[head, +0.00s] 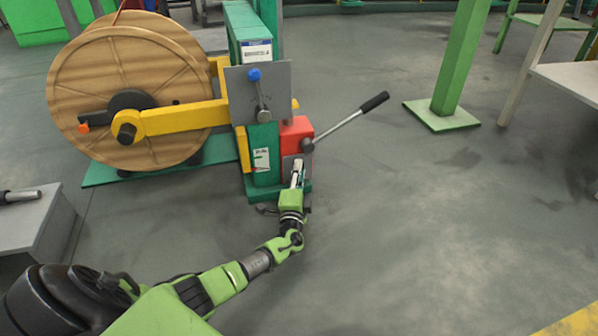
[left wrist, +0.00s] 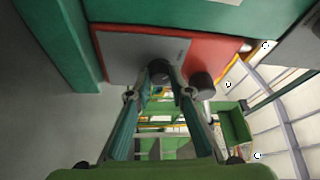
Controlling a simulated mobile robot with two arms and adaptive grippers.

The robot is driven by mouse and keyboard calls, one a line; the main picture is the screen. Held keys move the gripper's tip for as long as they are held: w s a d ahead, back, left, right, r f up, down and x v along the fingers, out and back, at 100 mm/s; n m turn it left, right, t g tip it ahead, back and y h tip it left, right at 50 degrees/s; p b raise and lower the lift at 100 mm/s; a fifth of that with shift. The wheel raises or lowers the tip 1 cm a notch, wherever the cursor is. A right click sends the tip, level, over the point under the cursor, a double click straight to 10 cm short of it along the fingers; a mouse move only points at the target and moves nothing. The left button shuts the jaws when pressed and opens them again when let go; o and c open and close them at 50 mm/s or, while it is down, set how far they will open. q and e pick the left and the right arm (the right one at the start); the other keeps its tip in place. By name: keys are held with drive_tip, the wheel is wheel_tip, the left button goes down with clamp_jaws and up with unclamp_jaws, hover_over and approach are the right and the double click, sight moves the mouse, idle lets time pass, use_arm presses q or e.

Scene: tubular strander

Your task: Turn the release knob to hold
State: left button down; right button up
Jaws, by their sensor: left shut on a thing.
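The release knob (left wrist: 157,70) is a small dark round knob on a grey plate (left wrist: 125,52) on the red housing (left wrist: 215,47). My left gripper (left wrist: 161,80) is shut on it, with a finger on each side. In the head view my left gripper (head: 297,172) reaches up to the lower front of the red housing (head: 296,130), and it hides the knob there. Any mark showing the knob's setting is too small to read. My right gripper is in neither view.
A long lever (head: 345,122) with a black grip sticks out right of the red housing. A wooden reel (head: 130,90) is at left. A green post (head: 458,60) stands at right; the floor between is clear.

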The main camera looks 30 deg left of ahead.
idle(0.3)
use_arm(q)
drive_tip(key=c, duration=1.8)
unclamp_jaws()
drive_tip(key=shift+c, duration=0.2)
drive_tip(key=v, duration=1.2)
drive_tip(key=shift+d, duration=0.1)
